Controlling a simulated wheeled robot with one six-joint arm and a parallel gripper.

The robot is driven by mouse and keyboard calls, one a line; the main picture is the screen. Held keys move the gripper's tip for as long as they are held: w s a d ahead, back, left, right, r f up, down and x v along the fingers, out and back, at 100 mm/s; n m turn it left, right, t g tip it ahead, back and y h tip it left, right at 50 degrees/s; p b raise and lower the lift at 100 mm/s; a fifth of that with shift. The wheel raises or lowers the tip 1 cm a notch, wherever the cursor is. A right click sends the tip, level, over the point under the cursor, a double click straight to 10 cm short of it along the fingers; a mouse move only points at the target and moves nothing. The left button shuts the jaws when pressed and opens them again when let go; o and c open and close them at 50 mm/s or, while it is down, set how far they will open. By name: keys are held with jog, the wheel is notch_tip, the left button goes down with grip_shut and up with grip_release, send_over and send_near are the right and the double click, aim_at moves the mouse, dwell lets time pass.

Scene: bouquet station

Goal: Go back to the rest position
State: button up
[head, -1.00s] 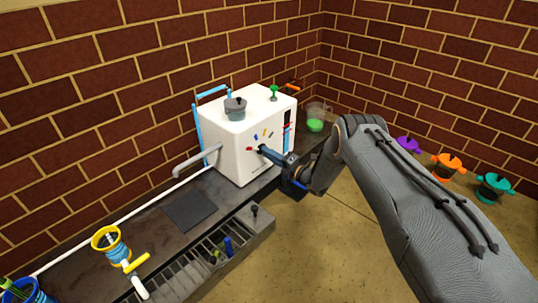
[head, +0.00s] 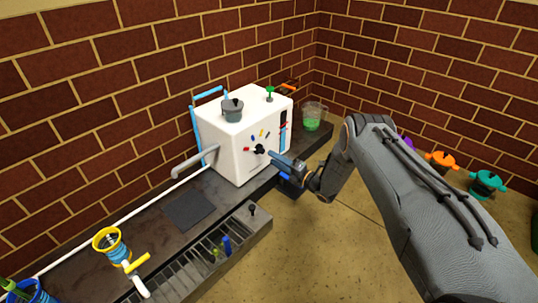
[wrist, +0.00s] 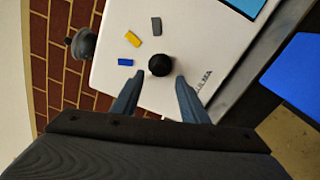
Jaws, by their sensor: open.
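My gripper (head: 277,157) is in front of the white machine (head: 232,153), just off a black knob (head: 260,150) on its front face. In the wrist view my gripper (wrist: 152,92) shows two blue-grey fingers spread apart with nothing between them. The black knob (wrist: 160,65) is beyond the fingertips, apart from them. Coloured marks, among them a yellow one (wrist: 133,39) and a blue one (wrist: 125,62), surround the knob on the white face.
The dark counter (head: 150,228) holds a yellow-and-blue cup (head: 112,245), a dark mat (head: 189,210) and a slotted rack (head: 205,262). A clear jug with green content (head: 312,117) stands behind the machine. Orange (head: 441,162) and teal pots (head: 487,184) are at right. Brick walls close the corner.

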jog(key=shift+v, duration=1.15)
